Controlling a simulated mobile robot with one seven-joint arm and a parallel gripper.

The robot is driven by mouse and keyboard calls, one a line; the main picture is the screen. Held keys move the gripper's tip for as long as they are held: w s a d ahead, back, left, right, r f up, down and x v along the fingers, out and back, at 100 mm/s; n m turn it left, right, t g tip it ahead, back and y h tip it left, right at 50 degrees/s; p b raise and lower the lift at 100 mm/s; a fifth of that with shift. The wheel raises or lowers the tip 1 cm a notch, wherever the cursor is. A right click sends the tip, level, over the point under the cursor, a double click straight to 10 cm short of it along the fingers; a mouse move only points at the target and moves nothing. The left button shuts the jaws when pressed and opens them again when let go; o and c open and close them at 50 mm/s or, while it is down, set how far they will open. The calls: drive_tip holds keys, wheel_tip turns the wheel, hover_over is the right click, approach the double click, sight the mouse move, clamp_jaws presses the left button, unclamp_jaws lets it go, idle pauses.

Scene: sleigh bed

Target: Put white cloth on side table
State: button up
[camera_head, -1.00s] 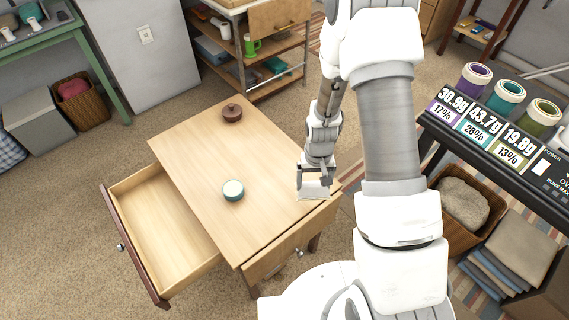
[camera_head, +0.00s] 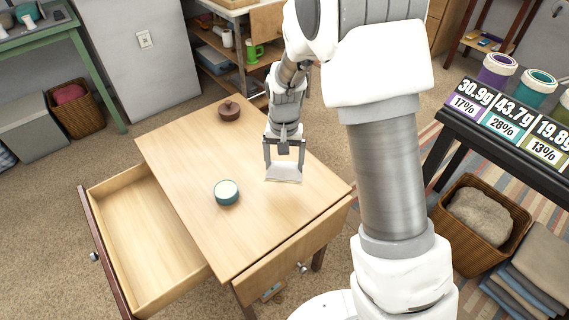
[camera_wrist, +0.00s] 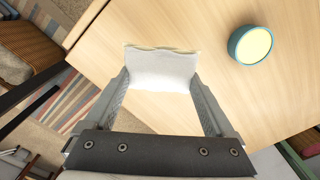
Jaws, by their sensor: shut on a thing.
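The white cloth (camera_wrist: 162,70) is held between the two fingers of my gripper (camera_wrist: 162,88) in the wrist view. In the head view the cloth (camera_head: 284,172) hangs below my gripper (camera_head: 284,148), over the right part of the wooden side table (camera_head: 190,140). Whether the cloth touches the tabletop cannot be told. A teal bowl-like container with a pale top (camera_head: 227,192) and a small brown lidded pot (camera_head: 229,110) stand on the table, to the left of my gripper in the head view.
The table's drawer (camera_head: 145,240) is pulled out on the left and looks empty. A black stand with labelled jars (camera_head: 510,130) and a wicker basket (camera_head: 484,222) are at the right. The tabletop around the cloth is clear.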

drive_tip(key=shift+f+b, duration=2.3)
drive_tip(key=shift+f, duration=0.85)
drive_tip(key=shift+f+b, duration=0.35)
drive_tip(key=shift+f, duration=0.25)
drive_tip(key=o, duration=0.9)
drive_tip(key=shift+r, duration=0.15)
wheel_tip(320, 180, up, 17)
drive_tip(key=p, duration=0.5)
drive_tip(key=shift+r+p, duration=0.15)
drive_tip(key=shift+p, duration=0.15)
